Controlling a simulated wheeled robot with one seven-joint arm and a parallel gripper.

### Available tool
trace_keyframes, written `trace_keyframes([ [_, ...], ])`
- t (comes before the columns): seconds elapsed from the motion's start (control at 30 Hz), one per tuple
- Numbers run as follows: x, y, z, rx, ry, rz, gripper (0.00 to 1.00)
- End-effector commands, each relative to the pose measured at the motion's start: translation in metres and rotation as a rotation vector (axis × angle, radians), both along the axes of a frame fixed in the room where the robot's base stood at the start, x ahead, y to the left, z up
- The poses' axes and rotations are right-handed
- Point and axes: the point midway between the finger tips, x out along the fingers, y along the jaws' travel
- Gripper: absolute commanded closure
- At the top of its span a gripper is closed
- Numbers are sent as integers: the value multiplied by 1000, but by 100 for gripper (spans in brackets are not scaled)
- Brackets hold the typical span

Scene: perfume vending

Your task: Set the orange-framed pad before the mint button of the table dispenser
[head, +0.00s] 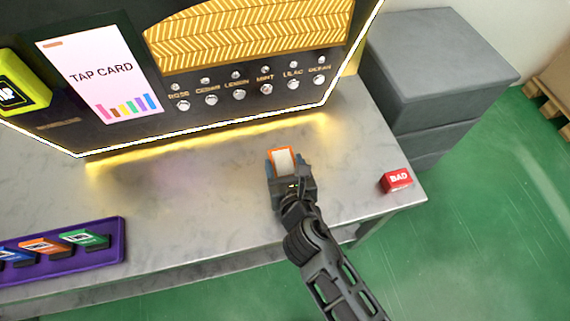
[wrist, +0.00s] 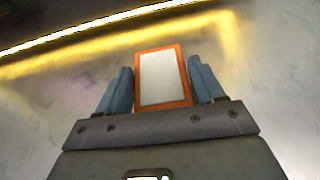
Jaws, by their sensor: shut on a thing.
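The orange-framed pad (head: 283,160) has a white face and is held between the blue-grey fingers of my gripper (head: 283,163). In the wrist view the pad (wrist: 162,78) sits between both fingers of my gripper (wrist: 163,85), face up. The table dispenser (head: 120,125) stands at the back of the table with a row of round buttons labelled rose, cedar, lemon, mint, lilac and ocean. The mint button (head: 266,89) is behind the pad and slightly left of it. A gap of bare table lies between pad and dispenser. Whether the pad touches the table is unclear.
A red block marked BAD (head: 396,180) lies at the table's right edge. A purple tray (head: 118,238) with several coloured cards is at front left. A grey cabinet (head: 440,60) stands right of the dispenser. The metal table (head: 200,190) is clear around my gripper.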

Motion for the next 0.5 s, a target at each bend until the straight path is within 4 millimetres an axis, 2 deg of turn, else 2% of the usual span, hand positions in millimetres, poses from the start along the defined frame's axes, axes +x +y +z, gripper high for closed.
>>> trace_keyframes([
  [0.5, 0, 0, -5, 0, 0, 0, 62],
])
